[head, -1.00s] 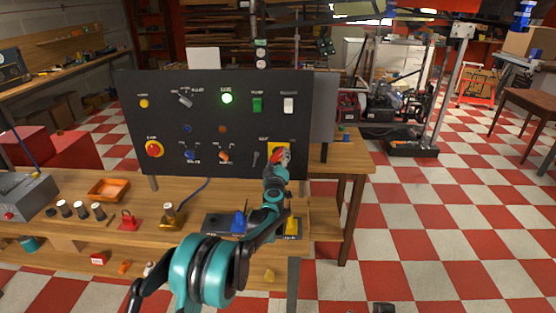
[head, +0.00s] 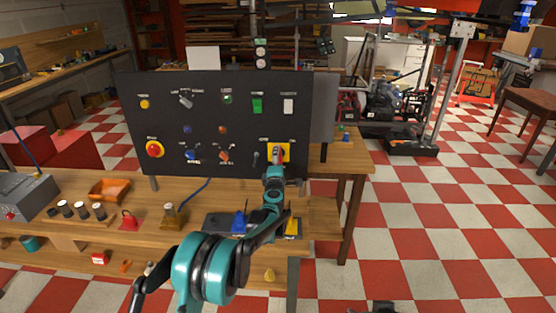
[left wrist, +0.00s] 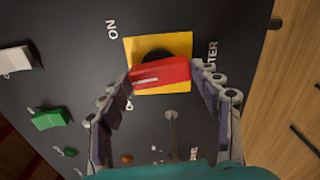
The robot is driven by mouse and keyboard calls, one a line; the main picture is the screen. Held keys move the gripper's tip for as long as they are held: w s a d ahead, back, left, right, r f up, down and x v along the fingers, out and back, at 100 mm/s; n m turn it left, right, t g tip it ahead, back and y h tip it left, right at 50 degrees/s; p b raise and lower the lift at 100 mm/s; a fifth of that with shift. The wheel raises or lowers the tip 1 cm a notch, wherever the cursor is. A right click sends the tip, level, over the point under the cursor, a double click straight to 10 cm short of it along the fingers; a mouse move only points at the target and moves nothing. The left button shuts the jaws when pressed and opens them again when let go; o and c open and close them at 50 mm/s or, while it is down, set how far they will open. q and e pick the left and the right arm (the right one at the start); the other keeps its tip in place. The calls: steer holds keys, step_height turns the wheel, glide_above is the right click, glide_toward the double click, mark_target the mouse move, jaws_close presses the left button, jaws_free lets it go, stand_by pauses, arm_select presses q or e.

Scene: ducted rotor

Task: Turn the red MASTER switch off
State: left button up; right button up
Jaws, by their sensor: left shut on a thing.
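The red MASTER switch (head: 278,150) is on a yellow plate (head: 285,147) at the lower right of the black panel. In the left wrist view its red handle (left wrist: 160,72) lies crosswise over the yellow plate, with a dark round hub behind it. My left gripper (left wrist: 160,80) is shut on the handle, one finger at each end. An ON label (left wrist: 112,28) stands at the plate's upper left; another label by the left finger is partly hidden. In the head view my left gripper (head: 276,163) covers part of the switch. My right gripper does not show.
The black panel (head: 210,120) carries a red button (head: 155,149), a green switch (head: 257,105), a white switch (head: 289,106) and a dim green lamp (head: 227,98). Below, the wooden bench (head: 70,182) holds an orange tray (head: 110,190) and several small parts.

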arm_select(q)
steer(key=shift+n, duration=3.6)
steer(key=o, duration=1.1)
steer(key=shift+s, duration=0.1)
steer(key=s, duration=1.2)
steer(key=shift+w, duration=0.1)
